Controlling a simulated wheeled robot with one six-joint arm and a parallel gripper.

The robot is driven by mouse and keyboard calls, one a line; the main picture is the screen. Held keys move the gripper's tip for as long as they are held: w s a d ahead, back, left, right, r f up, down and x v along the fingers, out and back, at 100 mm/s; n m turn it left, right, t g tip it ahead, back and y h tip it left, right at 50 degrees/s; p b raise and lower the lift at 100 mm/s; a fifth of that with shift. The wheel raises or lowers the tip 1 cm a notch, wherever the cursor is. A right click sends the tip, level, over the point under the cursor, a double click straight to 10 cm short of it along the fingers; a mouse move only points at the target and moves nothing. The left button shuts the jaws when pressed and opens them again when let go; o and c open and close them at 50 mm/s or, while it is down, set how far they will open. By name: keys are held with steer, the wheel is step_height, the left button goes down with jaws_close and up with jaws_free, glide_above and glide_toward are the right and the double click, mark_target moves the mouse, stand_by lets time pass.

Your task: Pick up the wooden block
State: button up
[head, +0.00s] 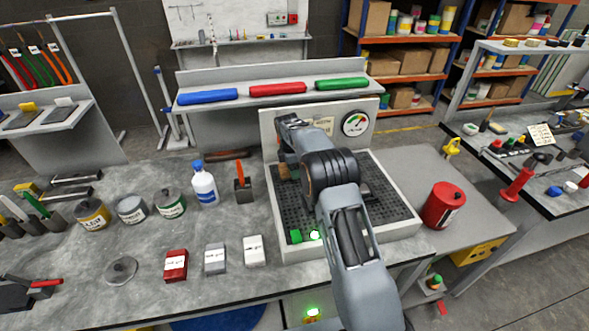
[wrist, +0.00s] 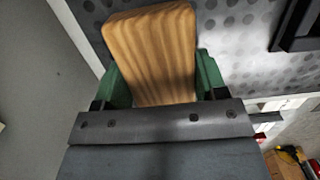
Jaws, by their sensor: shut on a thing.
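The wooden block (wrist: 152,48) is light brown with a striped grain and rounded corners. In the wrist view it stands between the two green fingers of my gripper (wrist: 160,82), which is shut on it. In the head view a small brown part of the block (head: 283,173) shows beside my wrist, over the left back of the perforated booth floor (head: 262,205). My arm hides most of the gripper there. I cannot tell whether the block touches the floor or is clear of it.
The booth has a pale rim and a back panel with a gauge (head: 355,124). Left of it stand a blue-capped bottle (head: 204,184), a dark holder with an orange handle (head: 243,186) and several cans. A red canister (head: 442,206) stands to the right. The front left bench is partly clear.

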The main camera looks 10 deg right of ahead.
steer(key=shift+r, duration=0.65)
steer(key=s+a+r+b, duration=0.2)
steer(key=s+r+b, duration=0.3)
steer(key=s+r, duration=0.6)
steer(key=s, duration=0.2)
steer(key=shift+s+a+r, duration=0.3)
steer(key=shift+s+a, duration=0.05)
steer(key=shift+a, duration=0.05)
